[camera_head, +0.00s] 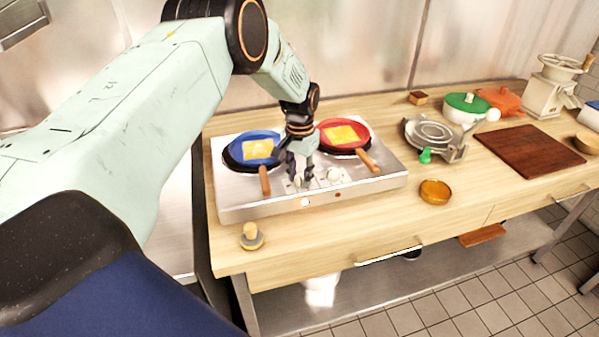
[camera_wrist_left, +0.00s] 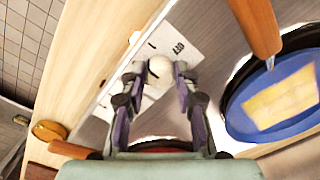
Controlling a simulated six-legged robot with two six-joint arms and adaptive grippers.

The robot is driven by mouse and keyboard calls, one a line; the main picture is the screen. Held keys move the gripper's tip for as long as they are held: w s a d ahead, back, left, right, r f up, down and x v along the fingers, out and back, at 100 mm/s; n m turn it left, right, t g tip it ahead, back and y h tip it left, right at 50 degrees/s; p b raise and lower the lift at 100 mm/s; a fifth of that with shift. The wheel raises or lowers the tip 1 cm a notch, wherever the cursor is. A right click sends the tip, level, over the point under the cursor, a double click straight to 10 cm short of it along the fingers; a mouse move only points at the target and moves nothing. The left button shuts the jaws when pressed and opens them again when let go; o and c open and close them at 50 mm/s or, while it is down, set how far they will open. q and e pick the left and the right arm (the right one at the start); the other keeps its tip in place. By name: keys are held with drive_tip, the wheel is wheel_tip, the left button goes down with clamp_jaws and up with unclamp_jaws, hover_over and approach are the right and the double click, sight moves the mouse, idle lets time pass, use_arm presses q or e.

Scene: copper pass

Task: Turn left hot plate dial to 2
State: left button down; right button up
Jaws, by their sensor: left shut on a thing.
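The hot plate (camera_head: 240,203) is a silver box with two white dials on its top near the front. My left gripper (camera_head: 302,182) points down at the left dial, which it mostly hides in the head view. In the left wrist view the round white left dial (camera_wrist_left: 160,70) sits between the fingertips of my left gripper (camera_wrist_left: 160,72), which are shut on it. The right dial (camera_head: 334,173) stands free to the right of the gripper. My right gripper is not in view.
A blue pan (camera_head: 238,151) and a red pan (camera_head: 340,127), each with yellow food, sit behind the dials. Their wooden handles (camera_head: 265,181) (camera_head: 368,161) reach forward on either side of my gripper. A stamp-like knob (camera_head: 251,237) and an amber dish (camera_head: 435,192) lie on the counter.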

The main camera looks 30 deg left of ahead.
sight(300, 177)
use_arm(q)
drive_tip(key=n+p, duration=0.1)
drive_tip(key=n, duration=0.5)
drive_tip(key=shift+w+r, duration=0.15)
drive_tip(key=shift+n, duration=0.4)
drive_tip(key=c, duration=1.3)
unclamp_jaws()
drive_tip(key=o, duration=0.3)
drive_tip(key=shift+r, duration=5.9)
